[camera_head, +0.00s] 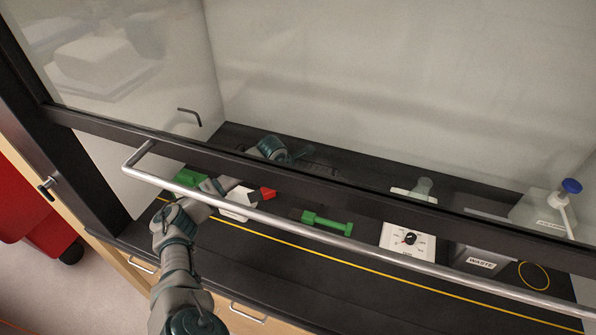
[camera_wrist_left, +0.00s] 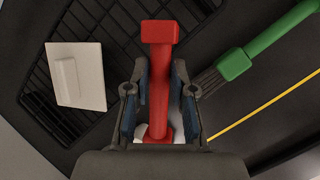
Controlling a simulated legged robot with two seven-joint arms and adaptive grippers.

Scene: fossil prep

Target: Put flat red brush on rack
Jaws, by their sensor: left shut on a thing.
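The flat red brush (camera_wrist_left: 160,75) is between the fingers of my left gripper (camera_wrist_left: 160,68) in the left wrist view, and the gripper is shut on it. Its wide red end points away from the wrist. In the head view a red part (camera_head: 265,194) shows just below the sash, and the left gripper's fingers are hard to make out there. A black wire rack (camera_wrist_left: 75,110) lies to the left below the gripper in the wrist view. Whether the brush touches anything beneath is unclear. My right gripper is not in view.
A green brush (camera_head: 327,222) lies to the right. A white dial box (camera_head: 408,240) and a waste bin (camera_head: 478,262) stand farther right. The sash handle (camera_head: 300,228) crosses in front of the bench.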

